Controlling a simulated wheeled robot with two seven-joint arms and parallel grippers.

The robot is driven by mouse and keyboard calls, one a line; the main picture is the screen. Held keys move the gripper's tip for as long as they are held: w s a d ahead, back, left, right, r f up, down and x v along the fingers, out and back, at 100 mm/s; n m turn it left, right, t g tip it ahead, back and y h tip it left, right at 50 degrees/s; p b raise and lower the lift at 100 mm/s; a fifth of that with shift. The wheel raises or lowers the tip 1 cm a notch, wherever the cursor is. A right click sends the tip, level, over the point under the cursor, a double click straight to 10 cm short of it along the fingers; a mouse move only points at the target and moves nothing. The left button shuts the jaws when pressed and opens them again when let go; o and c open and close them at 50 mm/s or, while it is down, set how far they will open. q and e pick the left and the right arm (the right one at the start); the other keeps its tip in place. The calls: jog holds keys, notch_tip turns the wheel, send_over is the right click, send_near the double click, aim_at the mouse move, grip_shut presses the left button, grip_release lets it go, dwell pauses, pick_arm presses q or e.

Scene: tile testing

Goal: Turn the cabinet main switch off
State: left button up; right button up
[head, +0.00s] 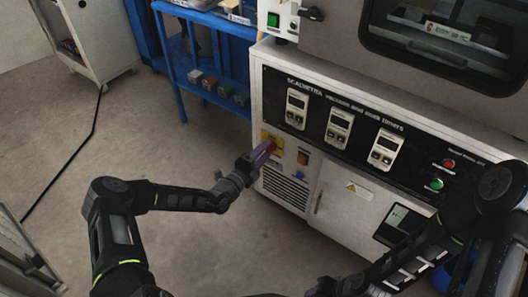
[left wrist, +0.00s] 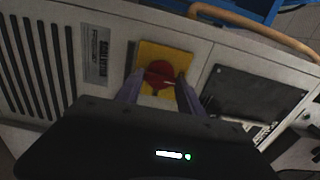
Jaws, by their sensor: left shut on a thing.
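The cabinet main switch is a red rotary knob (left wrist: 160,75) on a yellow plate (left wrist: 165,55), low on the front of the white cabinet (head: 257,90). The yellow plate also shows in the head view (head: 279,152), partly hidden by my gripper. My left gripper (left wrist: 160,92) has its two purple fingers on either side of the red knob, shut on it. In the head view my left gripper (head: 264,151) reaches the cabinet front from the left. My right arm shows at the lower right, but its gripper cannot be made out.
Several timers sit above on the black panel (head: 262,85). A blue shelf (head: 178,70) stands left of the cabinet. The floor (head: 190,150) left of it is clear.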

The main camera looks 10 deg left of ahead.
pick_arm(q)
jog(key=o, duration=1.4)
jog(key=p+v, duration=0.2)
jog(key=v, duration=0.6)
